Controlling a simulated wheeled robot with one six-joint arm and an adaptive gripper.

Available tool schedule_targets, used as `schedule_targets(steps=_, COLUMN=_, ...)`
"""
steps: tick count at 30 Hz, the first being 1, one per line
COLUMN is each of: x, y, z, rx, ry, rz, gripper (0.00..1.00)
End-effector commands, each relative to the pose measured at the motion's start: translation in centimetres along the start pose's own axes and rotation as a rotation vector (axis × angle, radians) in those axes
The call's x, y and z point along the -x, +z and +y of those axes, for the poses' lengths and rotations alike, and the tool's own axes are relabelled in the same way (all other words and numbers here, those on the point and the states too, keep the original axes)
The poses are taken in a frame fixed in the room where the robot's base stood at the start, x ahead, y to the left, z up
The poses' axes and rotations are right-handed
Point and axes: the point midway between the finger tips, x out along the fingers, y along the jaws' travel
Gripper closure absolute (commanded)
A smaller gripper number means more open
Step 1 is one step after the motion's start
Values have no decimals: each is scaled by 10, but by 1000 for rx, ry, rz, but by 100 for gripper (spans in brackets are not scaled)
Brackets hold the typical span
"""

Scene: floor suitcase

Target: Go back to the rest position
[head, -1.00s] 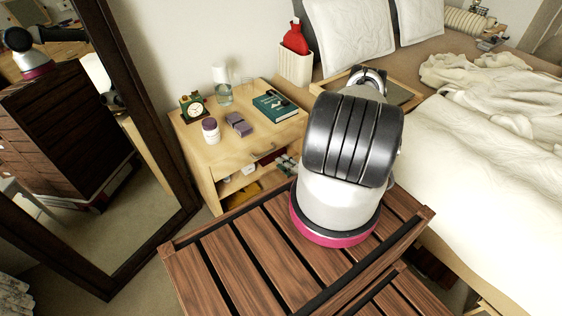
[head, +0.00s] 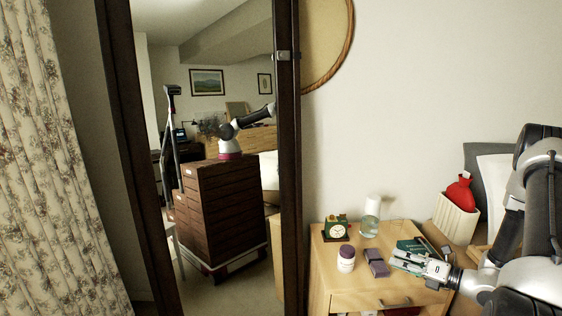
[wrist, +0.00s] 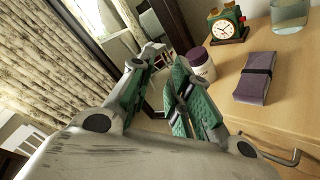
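My black and grey arm comes in from the right edge of the head view.
The nightstand (head: 330,276) bears a clock (head: 337,229), a white jar with purple lid (head: 346,259), a purple case (head: 375,262) and a glass bottle (head: 371,219). A white holder (head: 454,217) with a red bottle (head: 461,190) stands behind. A tall mirror (head: 287,120) is left.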

Motion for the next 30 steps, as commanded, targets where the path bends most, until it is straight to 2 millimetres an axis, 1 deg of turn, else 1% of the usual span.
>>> schedule_targets(steps=1, x=-4, y=12, z=31, rx=113, ry=44, rz=78, gripper=81)
schedule_targets(steps=2, x=-5, y=14, z=48, rx=176, ry=70, rz=125, gripper=81)
schedule_targets(steps=3, x=-5, y=18, z=70, rx=263, ry=106, rz=187, gripper=81)
schedule_targets(steps=5, x=-3, y=20, z=102, rx=397, ry=159, rz=278, gripper=81)
schedule_targets(steps=6, x=0, y=21, z=123, rx=487, ry=195, rz=337, gripper=81)
schedule_targets(steps=8, x=6, y=21, z=152, rx=623, ry=250, rz=425, gripper=81)
schedule_targets(steps=9, x=11, y=20, z=171, rx=715, ry=285, rz=482, gripper=81)
schedule_targets(steps=11, x=21, y=18, z=196, rx=855, ry=341, rz=565, gripper=81)
schedule_targets(steps=12, x=28, y=17, z=212, rx=949, ry=378, rz=621, gripper=81)
schedule_targets(steps=15, x=49, y=13, z=247, rx=1185, ry=471, rz=753, gripper=81)
schedule_targets(steps=18, x=73, y=11, z=275, rx=1425, ry=563, rz=882, gripper=81)
schedule_targets(steps=21, x=99, y=11, z=297, rx=1668, ry=654, rz=1008, gripper=81)
schedule_targets(steps=25, x=132, y=16, z=320, rx=1983, ry=767, rz=1167, gripper=81)
schedule_targets(steps=30, x=172, y=32, z=341, rx=2378, ry=889, rz=1370, gripper=81)
